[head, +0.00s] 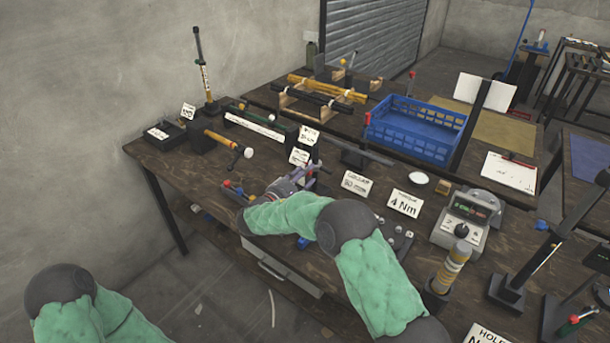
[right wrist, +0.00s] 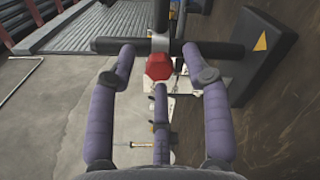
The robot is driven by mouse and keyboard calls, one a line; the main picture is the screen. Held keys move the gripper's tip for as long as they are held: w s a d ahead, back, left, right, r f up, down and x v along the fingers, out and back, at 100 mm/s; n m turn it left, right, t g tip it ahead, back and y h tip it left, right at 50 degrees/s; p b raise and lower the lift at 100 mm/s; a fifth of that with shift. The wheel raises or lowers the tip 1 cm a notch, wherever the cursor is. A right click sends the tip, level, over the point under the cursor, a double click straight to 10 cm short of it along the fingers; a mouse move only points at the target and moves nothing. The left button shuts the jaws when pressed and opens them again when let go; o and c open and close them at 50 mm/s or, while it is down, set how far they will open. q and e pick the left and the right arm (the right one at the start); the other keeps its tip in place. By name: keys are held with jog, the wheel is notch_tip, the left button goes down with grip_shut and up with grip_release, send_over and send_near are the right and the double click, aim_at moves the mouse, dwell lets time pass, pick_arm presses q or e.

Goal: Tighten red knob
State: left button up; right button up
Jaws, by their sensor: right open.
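In the right wrist view a red, faceted knob (right wrist: 159,67) sits in front of a dark crossbar (right wrist: 200,48) on a stand. My right gripper (right wrist: 160,52) is open, with one purple finger on each side of the knob and a visible gap to it on both sides. How far the fingertips reach past the knob is hard to tell. In the head view my right gripper (head: 308,175) is small and partly hidden by my arm, over the near part of the bench; the knob cannot be made out clearly there. Only my left arm shows at the lower left; its gripper is out of frame.
The bench (head: 160,165) is crowded. Near my right arm stand a white "4 Nm" card (head: 404,203), a grey meter box (head: 468,222) and a yellow-handled tool (head: 222,140). A blue crate (head: 415,130) stands farther back. Floor shows at the front left.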

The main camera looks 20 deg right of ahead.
jog(key=v, duration=1.1)
jog(key=shift+s+a, duration=0.2)
jog(key=shift+a, duration=0.05)
jog(key=shift+r, duration=0.1)
